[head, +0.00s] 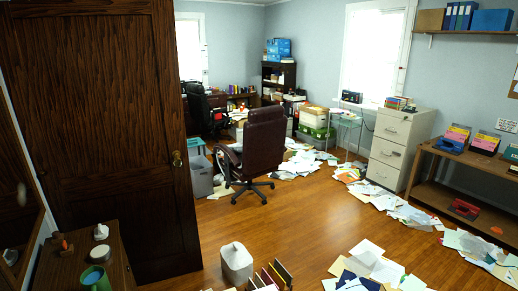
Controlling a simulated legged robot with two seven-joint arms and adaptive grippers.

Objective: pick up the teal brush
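I cannot make out a teal brush for certain in the head view. A green, cup-like thing (94,278) stands on a small brown wooden table (120,268) at the lower left, partly cut by the bottom edge. Neither of my grippers shows in this view.
A dark wooden door (98,130) stands beside the small table. A brown office chair (262,148) stands mid-room. Papers (365,262) litter the floor at the front and right. A white filing cabinet (398,145) and a wooden shelf unit (450,170) line the right wall.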

